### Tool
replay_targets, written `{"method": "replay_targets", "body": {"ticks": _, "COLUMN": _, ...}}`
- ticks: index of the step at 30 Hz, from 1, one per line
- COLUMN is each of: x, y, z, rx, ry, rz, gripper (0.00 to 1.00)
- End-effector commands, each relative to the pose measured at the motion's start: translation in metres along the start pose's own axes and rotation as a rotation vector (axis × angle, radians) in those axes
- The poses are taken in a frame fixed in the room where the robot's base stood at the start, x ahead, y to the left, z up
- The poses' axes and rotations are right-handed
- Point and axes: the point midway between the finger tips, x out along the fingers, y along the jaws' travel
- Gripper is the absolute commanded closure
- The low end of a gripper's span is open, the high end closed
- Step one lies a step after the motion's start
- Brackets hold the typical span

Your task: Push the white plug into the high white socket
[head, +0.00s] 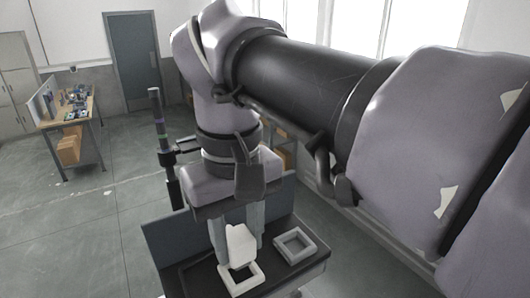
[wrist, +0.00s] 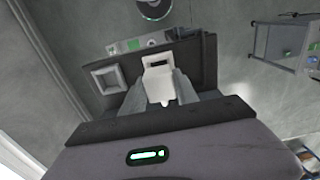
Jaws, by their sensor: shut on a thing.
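My gripper (head: 239,250) points down and is shut on the white plug (head: 241,243), with one finger on each side of it. In the wrist view the plug (wrist: 159,86) shows between the two fingers. A white square socket frame (head: 257,279) lies just below the plug in the head view. In the wrist view this frame (wrist: 145,62) shows just beyond the plug's far end. The plug's lower end overlaps the frame's opening in the head view. I cannot tell whether it is inside or just above it.
A second, greyer square frame (head: 294,259) sits beside the white one on the dark bench top (head: 285,270). A grey upright panel (head: 168,240) runs behind the bench top. A workbench (head: 66,109) stands far off at the left, with open floor between.

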Motion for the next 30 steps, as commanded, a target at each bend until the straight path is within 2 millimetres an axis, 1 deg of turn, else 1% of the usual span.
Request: {"method": "replay_targets", "body": {"ticks": 30, "x": 0.019, "y": 0.000, "z": 0.000, "rx": 0.001, "ry": 0.000, "rz": 0.000, "gripper": 1.00}}
